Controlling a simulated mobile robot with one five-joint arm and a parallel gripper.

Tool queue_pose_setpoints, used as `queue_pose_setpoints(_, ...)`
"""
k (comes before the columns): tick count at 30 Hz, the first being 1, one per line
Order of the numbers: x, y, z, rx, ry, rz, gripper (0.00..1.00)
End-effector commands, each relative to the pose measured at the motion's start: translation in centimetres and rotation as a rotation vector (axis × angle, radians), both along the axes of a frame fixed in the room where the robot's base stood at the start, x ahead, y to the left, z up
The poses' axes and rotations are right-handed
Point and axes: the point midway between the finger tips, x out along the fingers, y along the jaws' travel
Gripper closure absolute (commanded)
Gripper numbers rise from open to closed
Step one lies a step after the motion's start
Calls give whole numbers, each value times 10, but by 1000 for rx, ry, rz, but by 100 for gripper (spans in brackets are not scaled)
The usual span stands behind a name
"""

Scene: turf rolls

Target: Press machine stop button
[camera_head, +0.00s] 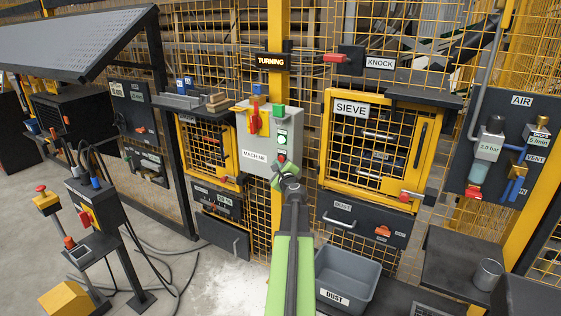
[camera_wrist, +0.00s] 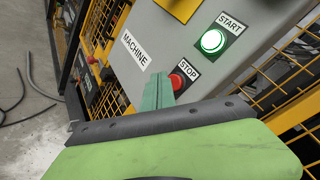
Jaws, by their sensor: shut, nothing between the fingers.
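The red stop button (camera_wrist: 178,82) sits under a STOP label on the grey machine box (camera_head: 259,143). In the wrist view my gripper (camera_wrist: 158,86) is shut and empty, with its tips just left of the button and partly overlapping it. I cannot tell whether they touch. The start button (camera_wrist: 212,41) above it glows green. In the head view my gripper (camera_head: 288,170) reaches up to the lower right of the box, and the red button (camera_head: 282,157) shows just above the tips.
A red-handled switch (camera_head: 255,117) with yellow backing is on the box's left side. The yellow sieve cage (camera_head: 325,150) stands to the right, and a grey dust bin (camera_head: 347,277) sits below right. Yellow mesh fencing surrounds the box.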

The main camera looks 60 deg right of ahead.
Motion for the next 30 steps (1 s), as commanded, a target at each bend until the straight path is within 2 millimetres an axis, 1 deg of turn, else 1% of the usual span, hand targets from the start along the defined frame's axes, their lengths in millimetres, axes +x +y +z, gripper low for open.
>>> queue_pose_setpoints(23, 0, 0, 0, 0, 0, 0, 100)
queue_pose_setpoints(30, 0, -7, 0, 0, 0, 0, 100)
